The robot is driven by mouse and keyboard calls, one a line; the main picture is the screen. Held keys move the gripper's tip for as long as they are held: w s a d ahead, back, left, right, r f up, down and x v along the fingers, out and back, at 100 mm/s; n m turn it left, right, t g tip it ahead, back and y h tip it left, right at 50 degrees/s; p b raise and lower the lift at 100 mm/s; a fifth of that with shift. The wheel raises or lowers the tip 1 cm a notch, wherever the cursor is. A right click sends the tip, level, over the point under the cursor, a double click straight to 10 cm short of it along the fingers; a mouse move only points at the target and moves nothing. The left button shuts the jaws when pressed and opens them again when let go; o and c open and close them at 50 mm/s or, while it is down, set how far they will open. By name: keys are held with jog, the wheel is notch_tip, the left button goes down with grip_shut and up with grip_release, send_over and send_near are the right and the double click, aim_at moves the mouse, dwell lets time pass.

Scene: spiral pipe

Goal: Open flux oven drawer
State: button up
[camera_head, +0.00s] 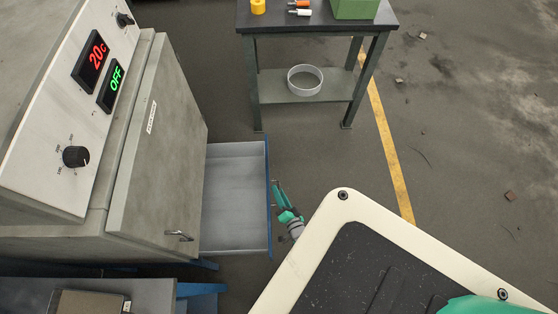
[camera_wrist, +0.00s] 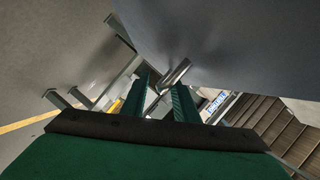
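The flux oven (camera_head: 160,150) stands at the left, with a grey panel door and a small handle. Its drawer (camera_head: 235,200) sticks out to the right from beneath the oven body, open, with an empty-looking pale interior and a blue front edge. My gripper (camera_head: 277,190) is just outside the drawer front. In the wrist view, the green fingers of my gripper (camera_wrist: 162,95) are apart, with a metal drawer handle (camera_wrist: 174,74) at the gap near their tips. I cannot tell whether either finger touches it.
A bench (camera_head: 140,292) is at bottom left. Open floor with a yellow line (camera_head: 388,150) lies to the right.

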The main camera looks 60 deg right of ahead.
jog(key=shift+s, duration=0.15)
jog(key=v, duration=1)
jog(key=shift+s+a, duration=0.2)
jog(key=shift+r, duration=0.1)
jog(key=shift+r, duration=0.1)
jog(key=s+a+r+n+t+y, duration=0.1)
jog(key=a+r+n+y, duration=0.3)
jog(key=a+r+n, duration=0.5)
jog(key=s+a+r+n+t+y, duration=0.1)
jog(key=a+r+n+y, duration=0.3)
jog(key=a+r+n, duration=0.5)
jog(key=a+r, duration=0.5)
jog(key=r, duration=0.4)
jog(key=a+r, duration=0.6)
jog(key=r, duration=0.2)
jog(key=shift+s+r, duration=0.2)
jog(key=shift+r, duration=0.2)
